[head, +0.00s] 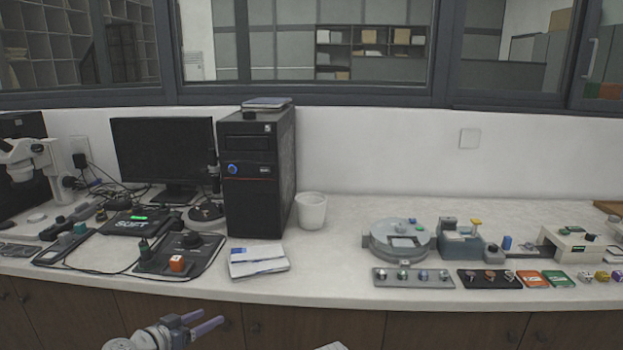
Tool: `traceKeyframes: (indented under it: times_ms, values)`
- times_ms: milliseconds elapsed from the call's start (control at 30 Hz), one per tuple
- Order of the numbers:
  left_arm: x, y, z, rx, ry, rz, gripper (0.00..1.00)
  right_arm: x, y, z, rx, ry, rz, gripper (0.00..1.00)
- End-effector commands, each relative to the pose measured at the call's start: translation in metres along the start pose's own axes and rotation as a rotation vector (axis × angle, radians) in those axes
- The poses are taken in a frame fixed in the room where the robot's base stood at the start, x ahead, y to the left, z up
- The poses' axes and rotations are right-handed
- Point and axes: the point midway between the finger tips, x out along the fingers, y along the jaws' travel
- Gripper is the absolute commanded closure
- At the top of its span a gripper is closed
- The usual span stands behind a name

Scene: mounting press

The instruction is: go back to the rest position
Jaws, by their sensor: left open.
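My left gripper (211,317) is at the bottom of the head view, left of centre, in front of the bench's cabinet doors and below the worktop edge. Its two purple fingers are apart, with nothing between them. It touches nothing that I can see. My right gripper is not in view.
The bench worktop (335,280) runs across the view. A black computer tower (250,190), a white cup (311,210) and a paper stack (258,262) stand mid-left. A round grey device (398,242) and a tray of small round parts (413,278) are at right.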

Motion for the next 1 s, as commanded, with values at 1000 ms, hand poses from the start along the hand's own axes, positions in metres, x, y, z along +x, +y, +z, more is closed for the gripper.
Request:
traceKeyframes:
  times_ms: [1000]
  values:
    - [-0.059,0.256,0.052,0.045,-1.277,-0.286,0.30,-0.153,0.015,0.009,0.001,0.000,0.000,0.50]
